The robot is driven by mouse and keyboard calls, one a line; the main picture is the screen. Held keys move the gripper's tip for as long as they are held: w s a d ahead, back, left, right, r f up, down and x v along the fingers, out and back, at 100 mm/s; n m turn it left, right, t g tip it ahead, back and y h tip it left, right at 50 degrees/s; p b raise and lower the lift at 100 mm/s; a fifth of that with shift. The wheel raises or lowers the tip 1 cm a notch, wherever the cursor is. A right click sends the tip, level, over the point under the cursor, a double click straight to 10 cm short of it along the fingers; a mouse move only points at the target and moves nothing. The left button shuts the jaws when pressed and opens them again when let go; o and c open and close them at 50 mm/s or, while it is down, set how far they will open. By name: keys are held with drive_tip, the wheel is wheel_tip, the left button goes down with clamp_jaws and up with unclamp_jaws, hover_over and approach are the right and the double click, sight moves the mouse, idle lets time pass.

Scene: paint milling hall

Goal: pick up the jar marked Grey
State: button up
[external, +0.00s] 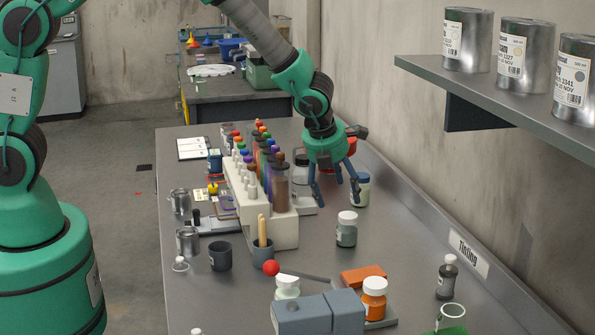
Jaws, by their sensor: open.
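No label reading Grey is legible on any jar. A white-lidded jar with dark grey-green contents (347,231) stands upright on the bench, in front of my gripper. An orange jar with a white lid (374,300) stands nearer the camera. My gripper (335,197) points down, with its fingers spread and nothing between them. It appears above the bench, beyond the grey-green jar; its exact height is unclear.
A stepped rack of colored bottles (262,215) stands close to my gripper's left. Grey blocks (318,313), a red ball (271,268) and a dark cup (220,256) are nearer the camera. A wall shelf with cans (470,80) overhangs the right. The bench right of the grey-green jar is clear.

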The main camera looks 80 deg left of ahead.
sight(348, 226)
idle(0.3)
drive_tip(key=shift+b+x, duration=0.7)
drive_tip(key=shift+x, duration=3.6)
drive_tip(key=shift+f, duration=0.1)
drive_tip(key=shift+b+x, duration=0.55)
drive_tip(key=shift+x, duration=1.95)
drive_tip(key=shift+w, duration=0.15)
drive_tip(key=c, duration=1.2)
